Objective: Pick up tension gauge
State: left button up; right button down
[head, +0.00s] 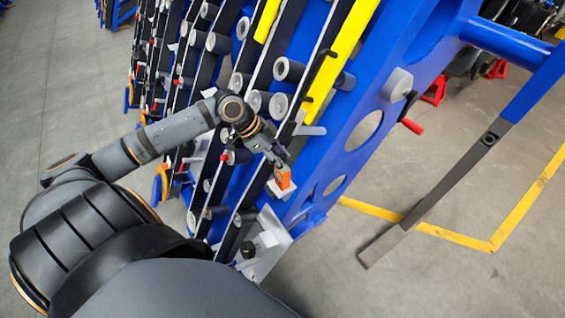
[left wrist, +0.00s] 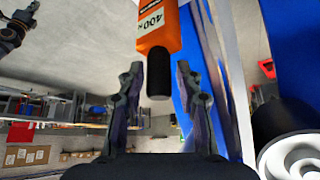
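The tension gauge is an orange block (head: 283,179) at the low end of the blue chassis in the head view. In the left wrist view the orange gauge (left wrist: 158,28) has a white label reading 400, upside down, and a black rounded end toward me. My left gripper (head: 279,160) is right at the gauge. In the left wrist view the left gripper (left wrist: 159,78) is open, with one finger on each side of the black end and a gap on both sides. What holds the gauge is hidden.
The blue chassis (head: 360,85) with rollers and dark belts lies close beside the gripper. A white plate (head: 266,247) is just below it. A dark grey bar (head: 435,205) slants over the floor at right. A dark part (left wrist: 15,32) at the wrist view's upper left is unclear.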

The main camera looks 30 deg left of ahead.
pick_arm(q)
jog(key=shift+d+f, duration=0.15)
jog(key=shift+f, duration=0.05)
grip_shut()
dwell(0.4)
